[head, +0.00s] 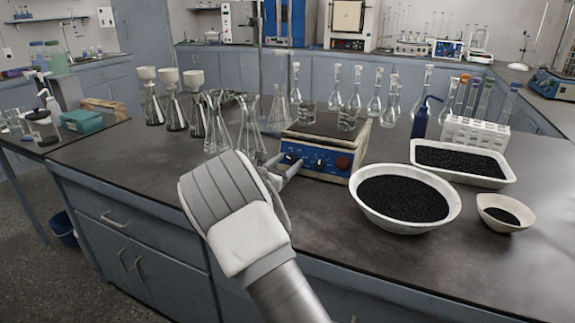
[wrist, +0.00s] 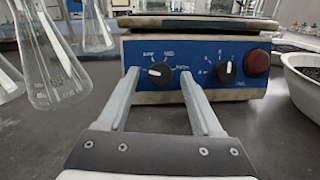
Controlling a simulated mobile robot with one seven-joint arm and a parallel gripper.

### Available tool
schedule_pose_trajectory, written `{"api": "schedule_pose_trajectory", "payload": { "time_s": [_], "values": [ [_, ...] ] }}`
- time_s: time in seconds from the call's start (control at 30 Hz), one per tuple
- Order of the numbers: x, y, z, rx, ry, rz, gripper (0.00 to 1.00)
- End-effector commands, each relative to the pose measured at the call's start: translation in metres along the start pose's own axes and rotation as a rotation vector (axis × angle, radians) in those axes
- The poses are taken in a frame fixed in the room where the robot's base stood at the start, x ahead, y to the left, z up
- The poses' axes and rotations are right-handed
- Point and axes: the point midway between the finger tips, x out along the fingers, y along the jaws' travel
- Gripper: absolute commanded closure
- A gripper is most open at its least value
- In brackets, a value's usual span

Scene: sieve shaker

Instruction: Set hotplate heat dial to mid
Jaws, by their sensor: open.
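The hotplate (head: 325,143) stands on the bench with a blue front panel, which also shows in the wrist view (wrist: 192,65). Its left dial (wrist: 159,71) is a black knob with a white pointer mark, and printed labels surround it. A second black dial (wrist: 227,71) with a white mark sits to its right, beside a round red knob (wrist: 256,63). My gripper (head: 283,166) is in front of the panel. In the wrist view its two fingers (wrist: 160,77) are apart, one on each side of the left dial. Whether they touch it I cannot tell.
Conical flasks (wrist: 50,60) stand close on the left of the hotplate. A white bowl of black granules (head: 405,198) stands close on its right, with a white tray (head: 460,180) behind. Glass flasks (head: 347,115) stand on and behind the hotplate. The bench front is clear.

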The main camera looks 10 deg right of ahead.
Motion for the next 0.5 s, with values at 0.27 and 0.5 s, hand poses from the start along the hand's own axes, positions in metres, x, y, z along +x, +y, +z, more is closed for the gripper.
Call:
{"api": "schedule_pose_trajectory", "payload": {
  "time_s": [0.27,0.5],
  "values": [
    [0.0003,0.0,-0.0001,0.0,0.0,0.0,0.42],
    [0.0001,-0.0001,-0.0002,0.0,0.0,0.0,0.86]
  ]
}}
